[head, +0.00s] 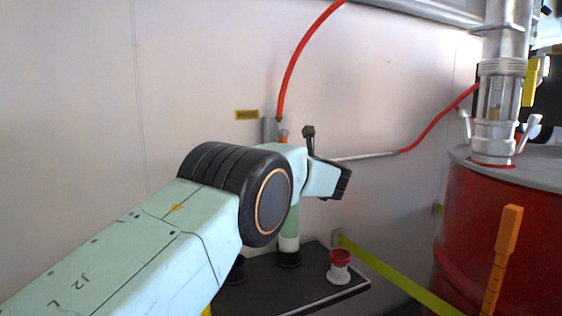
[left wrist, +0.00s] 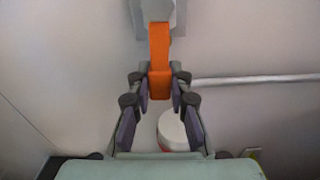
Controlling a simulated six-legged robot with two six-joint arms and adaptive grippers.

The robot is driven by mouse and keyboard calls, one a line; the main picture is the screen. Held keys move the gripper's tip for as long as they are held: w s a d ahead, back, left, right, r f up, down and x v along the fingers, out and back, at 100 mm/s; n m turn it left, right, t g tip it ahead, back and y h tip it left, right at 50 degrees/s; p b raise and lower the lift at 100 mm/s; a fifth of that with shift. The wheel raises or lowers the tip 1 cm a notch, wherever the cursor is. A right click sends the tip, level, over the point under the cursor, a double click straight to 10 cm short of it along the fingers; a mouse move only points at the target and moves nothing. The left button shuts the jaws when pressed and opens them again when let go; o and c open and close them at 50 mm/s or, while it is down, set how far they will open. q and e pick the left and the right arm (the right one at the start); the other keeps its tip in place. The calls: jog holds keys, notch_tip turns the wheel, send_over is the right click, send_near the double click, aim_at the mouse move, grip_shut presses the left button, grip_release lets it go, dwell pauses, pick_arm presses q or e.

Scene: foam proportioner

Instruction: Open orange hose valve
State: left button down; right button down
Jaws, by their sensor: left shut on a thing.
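The orange valve handle (left wrist: 159,48) hangs down from a grey valve body (left wrist: 150,10) in the left wrist view. My left gripper (left wrist: 160,80) is shut on the lower end of the handle, with a finger pad on each side. In the head view the grey valve body (head: 269,129) sits on the wall below a red hose (head: 292,62). Only a small orange bit (head: 284,134) of the handle shows there, above my arm. My left fingers are hidden behind my wrist in that view. My right gripper is not in view.
A dark shelf (head: 318,290) below my arm holds a red and white fitting (head: 339,266). A grey pipe (head: 368,156) runs right to another red hose (head: 435,122). A red drum (head: 500,195) stands right, with an orange bar (head: 503,258) in front.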

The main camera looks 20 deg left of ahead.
pick_arm(q)
jog(key=shift+r, duration=0.1)
dwell(0.4)
jog(key=c, duration=1.2)
grip_release()
jog(key=shift+d, duration=0.15)
jog(key=v, duration=0.7)
jog(key=shift+s, duration=0.2)
jog(key=shift+d, duration=0.1)
